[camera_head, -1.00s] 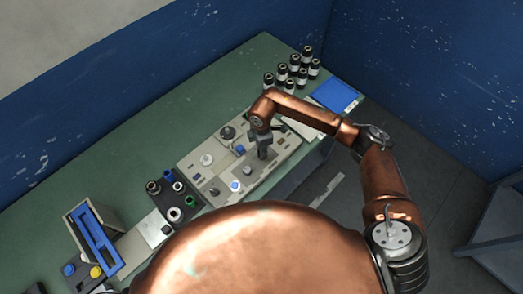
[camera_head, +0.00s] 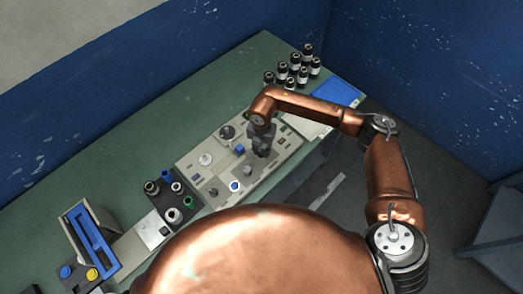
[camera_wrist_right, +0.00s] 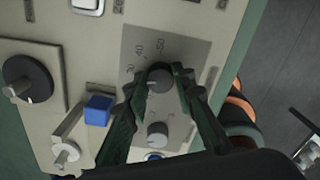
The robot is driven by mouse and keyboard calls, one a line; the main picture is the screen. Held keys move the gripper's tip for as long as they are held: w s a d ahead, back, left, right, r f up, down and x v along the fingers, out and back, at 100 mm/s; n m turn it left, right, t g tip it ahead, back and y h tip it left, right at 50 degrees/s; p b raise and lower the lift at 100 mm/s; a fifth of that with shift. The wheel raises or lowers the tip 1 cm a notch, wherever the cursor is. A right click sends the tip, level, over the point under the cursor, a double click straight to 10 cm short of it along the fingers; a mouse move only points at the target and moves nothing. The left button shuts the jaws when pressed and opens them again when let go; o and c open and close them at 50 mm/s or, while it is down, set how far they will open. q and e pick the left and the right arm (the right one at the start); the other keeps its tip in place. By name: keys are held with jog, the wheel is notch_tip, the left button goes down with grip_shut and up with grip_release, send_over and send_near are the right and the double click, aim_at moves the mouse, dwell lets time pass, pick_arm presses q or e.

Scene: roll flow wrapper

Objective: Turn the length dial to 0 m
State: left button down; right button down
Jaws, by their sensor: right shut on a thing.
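The pale control panel (camera_head: 212,181) lies on the green bench, with several knobs on it. My right gripper (camera_head: 262,151) reaches down onto the panel's right part. My left gripper is not in view.
A large black knob (camera_wrist_right: 28,82), a blue button (camera_wrist_right: 98,109) and a white knob (camera_wrist_right: 66,153) stand left of the fingers. Black rollers or spools (camera_head: 296,68) stand behind, near a blue tray (camera_head: 337,92). A blue-topped holder (camera_head: 92,240) stands at left.

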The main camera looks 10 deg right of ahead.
aim_at(261, 152)
jog(key=n+b, duration=0.2)
jog(key=n, duration=0.4)
jog(key=shift+n, duration=0.3)
jog(key=n+b, duration=0.2)
jog(key=n, duration=0.4)
jog(key=shift+b, duration=0.4)
jog(key=c, duration=1.6)
grip_release()
notch_tip(261, 152, up, 12)
